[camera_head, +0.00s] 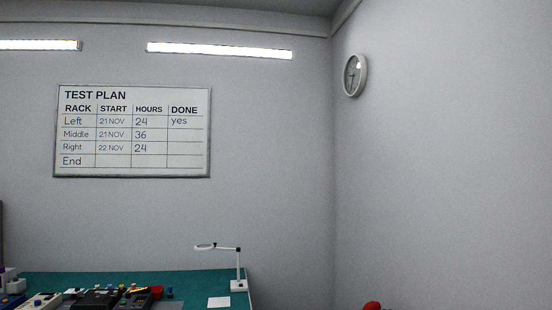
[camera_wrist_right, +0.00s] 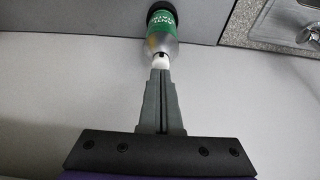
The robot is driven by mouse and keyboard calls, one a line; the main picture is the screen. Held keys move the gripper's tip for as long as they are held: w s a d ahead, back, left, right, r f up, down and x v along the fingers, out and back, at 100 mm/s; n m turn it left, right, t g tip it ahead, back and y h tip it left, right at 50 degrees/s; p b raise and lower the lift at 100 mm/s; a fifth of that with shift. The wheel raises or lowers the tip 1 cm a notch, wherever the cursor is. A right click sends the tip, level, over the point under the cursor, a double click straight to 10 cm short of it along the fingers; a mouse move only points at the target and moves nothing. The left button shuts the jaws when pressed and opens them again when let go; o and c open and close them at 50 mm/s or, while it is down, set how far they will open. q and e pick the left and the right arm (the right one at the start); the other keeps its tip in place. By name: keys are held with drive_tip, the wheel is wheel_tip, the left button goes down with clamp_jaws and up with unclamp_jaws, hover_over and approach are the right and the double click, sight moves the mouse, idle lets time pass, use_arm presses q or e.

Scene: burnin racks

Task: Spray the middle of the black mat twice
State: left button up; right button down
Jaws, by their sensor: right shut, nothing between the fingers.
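A spray bottle (camera_wrist_right: 161,38) with a green label, a clear-looking body and a black end shows at the top of the right wrist view. Its white nozzle (camera_wrist_right: 161,61) points toward my right gripper (camera_wrist_right: 160,73). The gripper's two grey fingers are shut together with nothing between them. Their tips sit just at the nozzle in the picture; I cannot tell if they touch it. The label is partly readable and seems to say "ANTI". The black mat is not in either view. My left gripper is not in view.
A bench with a green top (camera_head: 150,279) holds a lamp (camera_head: 238,265), a white card (camera_head: 219,302) and several small devices. A whiteboard test plan (camera_head: 132,131) and a clock (camera_head: 355,75) hang on the walls. A metal fixture (camera_wrist_right: 308,33) is at the wrist view's top right.

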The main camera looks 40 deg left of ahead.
drive_tip(key=shift+f, duration=0.15)
drive_tip(key=shift+f, duration=0.3)
drive_tip(key=shift+r, duration=0.55)
drive_tip(key=shift+w+f, duration=0.1)
idle(0.5)
